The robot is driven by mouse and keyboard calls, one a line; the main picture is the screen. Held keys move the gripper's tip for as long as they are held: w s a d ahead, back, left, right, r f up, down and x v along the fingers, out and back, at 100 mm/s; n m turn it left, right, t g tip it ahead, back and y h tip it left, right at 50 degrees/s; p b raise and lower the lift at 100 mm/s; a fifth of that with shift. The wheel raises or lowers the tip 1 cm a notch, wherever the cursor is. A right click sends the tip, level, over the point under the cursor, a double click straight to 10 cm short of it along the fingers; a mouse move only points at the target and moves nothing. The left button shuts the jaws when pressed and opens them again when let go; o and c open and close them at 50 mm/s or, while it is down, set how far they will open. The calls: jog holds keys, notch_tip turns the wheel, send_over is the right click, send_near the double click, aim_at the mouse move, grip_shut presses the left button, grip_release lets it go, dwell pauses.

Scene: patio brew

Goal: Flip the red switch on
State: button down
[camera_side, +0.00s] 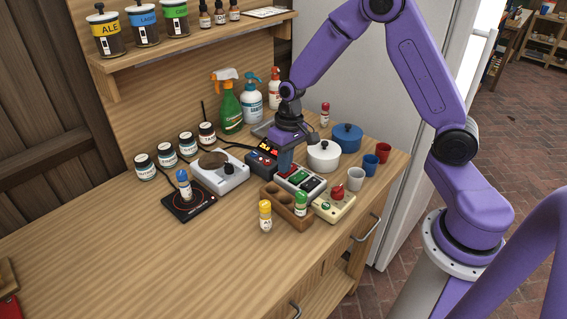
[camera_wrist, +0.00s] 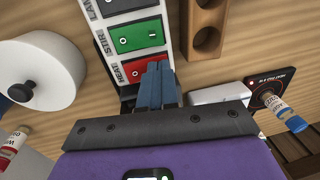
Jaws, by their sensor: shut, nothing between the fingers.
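The red switch (camera_wrist: 133,70) is the HEAT rocker at the near end of a white switch panel (camera_wrist: 110,30). An "O" mark shows on its left part. Beside it is the green STIR switch (camera_wrist: 140,37). My gripper (camera_wrist: 154,68) is shut and empty, its blue fingertips over the red switch's lower edge and hiding part of it. I cannot tell whether they touch it. In the side view my gripper (camera_side: 286,168) points down at the panel's far end, and the panel (camera_side: 301,181) shows beyond the fingers.
A white pot (camera_side: 323,156) and a blue pot (camera_side: 347,137) stand behind the panel. A wooden rack (camera_side: 287,208) and a box with a red knob (camera_side: 334,204) are close by. A digital unit (camera_side: 262,160) is left of my gripper.

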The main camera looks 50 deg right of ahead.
jog(key=shift+d+r, duration=0.2)
jog(key=shift+d, duration=0.25)
notch_tip(320, 180, up, 14)
jog(key=a, duration=0.1)
jog(key=shift+a, duration=0.35)
dwell(0.4)
jog(key=s+a+f+n+h, duration=0.1)
jog(key=s+n, duration=1.1)
jog(key=s, duration=1.6)
jog(key=shift+a+f+n, duration=0.3)
jog(key=shift+a, duration=0.3)
